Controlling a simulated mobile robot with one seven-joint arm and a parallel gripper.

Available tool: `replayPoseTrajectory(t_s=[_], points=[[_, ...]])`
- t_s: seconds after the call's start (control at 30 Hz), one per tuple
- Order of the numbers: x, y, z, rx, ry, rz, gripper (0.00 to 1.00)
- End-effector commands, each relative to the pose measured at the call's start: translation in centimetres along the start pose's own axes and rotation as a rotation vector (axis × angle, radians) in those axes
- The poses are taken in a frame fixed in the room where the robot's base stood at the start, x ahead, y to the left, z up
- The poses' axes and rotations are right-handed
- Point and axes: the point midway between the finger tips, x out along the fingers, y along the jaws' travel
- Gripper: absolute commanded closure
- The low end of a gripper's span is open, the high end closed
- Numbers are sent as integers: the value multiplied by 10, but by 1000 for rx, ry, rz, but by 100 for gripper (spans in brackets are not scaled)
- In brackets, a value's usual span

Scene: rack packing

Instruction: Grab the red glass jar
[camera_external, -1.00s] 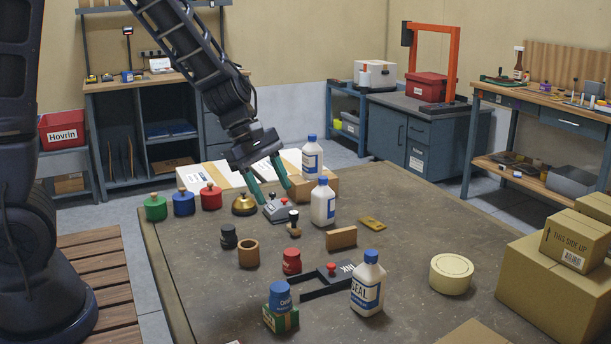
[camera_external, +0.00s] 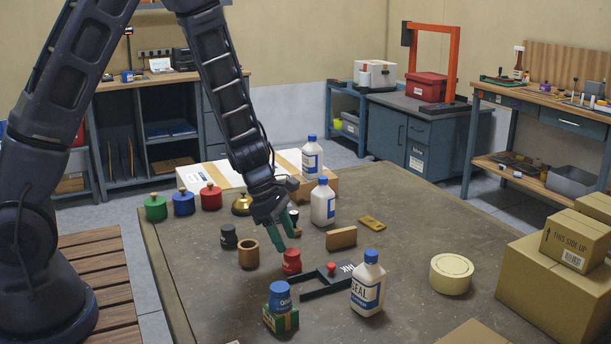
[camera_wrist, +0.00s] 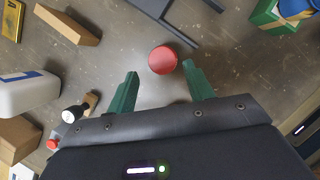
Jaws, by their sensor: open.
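A small red jar (camera_external: 291,262) stands upright on the brown table in the external view. In the wrist view its round red top (camera_wrist: 163,60) lies just beyond the fingertips, between their lines. My gripper (camera_external: 284,236) has green fingers pointing down, just above and slightly left of the jar. In the wrist view my gripper (camera_wrist: 160,78) is open and empty, with the fingers spread wider than the jar. Another red container with a knob (camera_external: 210,198) stands at the table's back left, beside a blue one (camera_external: 183,203) and a green one (camera_external: 155,208).
A black jar (camera_external: 229,237) and a brown ring (camera_external: 249,253) stand left of the jar. A black frame with a red knob (camera_external: 325,280) lies close at its right. A blue jar on a green box (camera_external: 281,318) and white bottle (camera_external: 368,284) stand in front. A wooden block (camera_external: 341,238) lies right.

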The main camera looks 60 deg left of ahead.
Motion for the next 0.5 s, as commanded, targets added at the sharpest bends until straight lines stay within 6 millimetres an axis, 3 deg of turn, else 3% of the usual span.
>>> replayPoseTrajectory(t_s=[0.27, 0.5], points=[[14, -1, 0, 1, 0, -2, 48], [44, -4, -1, 0, 1, -2, 48]])
